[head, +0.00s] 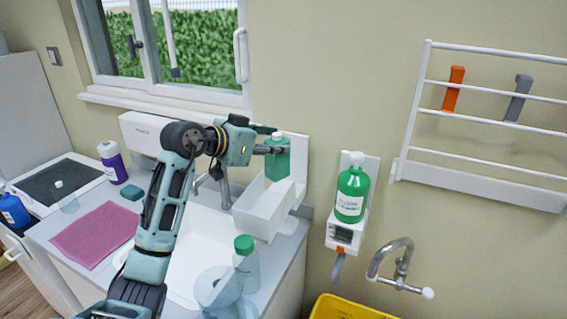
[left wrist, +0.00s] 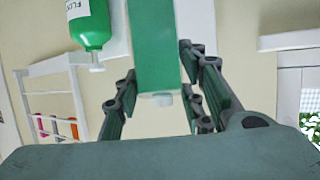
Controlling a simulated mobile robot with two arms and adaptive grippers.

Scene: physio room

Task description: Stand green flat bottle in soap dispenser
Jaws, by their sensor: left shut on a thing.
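The green flat bottle (head: 277,163), with a white cap, is held upright in my left gripper (head: 273,141), whose fingers are shut around its upper part. In the left wrist view the bottle (left wrist: 153,45) stands between the fingers, its cap towards the camera. Below it in the head view is a white open-topped wall holder (head: 262,211) with a back plate, which looks like the soap dispenser. The bottle appears above the holder's opening; its exact alignment in depth is unclear. My right gripper is not in view.
A second wall dispenser (head: 342,234) to the right holds a round green labelled bottle (head: 351,192). A clear green-capped bottle (head: 245,262) stands by the sink (head: 197,258). A tap (head: 396,265), a yellow crate (head: 345,308) and a white wall rack (head: 480,178) are at right.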

